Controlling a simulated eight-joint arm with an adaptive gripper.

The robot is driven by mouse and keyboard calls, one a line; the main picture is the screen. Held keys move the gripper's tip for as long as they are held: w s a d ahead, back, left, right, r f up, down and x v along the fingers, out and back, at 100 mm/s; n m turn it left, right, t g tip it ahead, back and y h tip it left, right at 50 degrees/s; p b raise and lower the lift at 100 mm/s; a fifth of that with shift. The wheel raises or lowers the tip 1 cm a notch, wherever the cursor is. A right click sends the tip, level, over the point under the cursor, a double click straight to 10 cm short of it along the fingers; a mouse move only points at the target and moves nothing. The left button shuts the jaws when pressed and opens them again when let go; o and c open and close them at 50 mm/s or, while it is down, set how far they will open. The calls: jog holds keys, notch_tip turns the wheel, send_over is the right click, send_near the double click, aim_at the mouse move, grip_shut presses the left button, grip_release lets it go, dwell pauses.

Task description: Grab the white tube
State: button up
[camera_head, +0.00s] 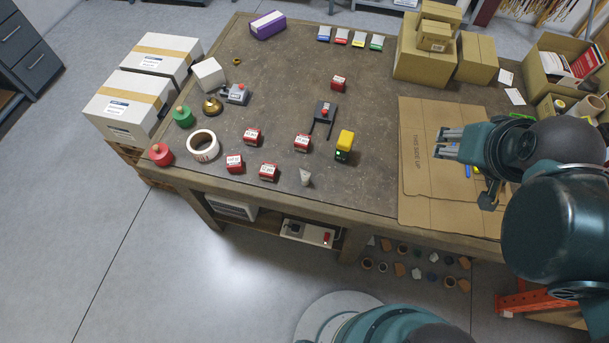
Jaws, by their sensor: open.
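The white tube (305,178) is small and stands near the front edge of the brown table (285,70), a little left of the middle of the picture. It looks upright. My gripper (441,144) is open and empty. It is above the flat cardboard sheet on the right side of the table, well to the right of the tube, with its fingers pointing left. Nothing touches the tube, and nothing hides it.
Red boxes (268,172) stand left of the tube; another red box (301,142) is behind it. A yellow-and-black device (344,145) stands behind right. A tape roll (202,146) lies farther left. The cardboard sheet (425,195) covers the right. Table between tube and sheet is clear.

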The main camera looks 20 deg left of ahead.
jog(key=shift+c, duration=0.7)
jog(key=c, duration=0.3)
jog(key=shift+a, duration=0.1)
jog(key=n+g+b, duration=0.2)
jog(key=n+g, duration=0.5)
jog(key=n, duration=0.8)
send_near(304, 170)
jog(key=f, duration=0.6)
jog(key=shift+w+d+f, duration=0.15)
jog(key=shift+w+d, duration=0.05)
jog(key=shift+d, duration=0.05)
jog(key=shift+s+a+f, duration=0.1)
jog(key=shift+a+f, duration=0.15)
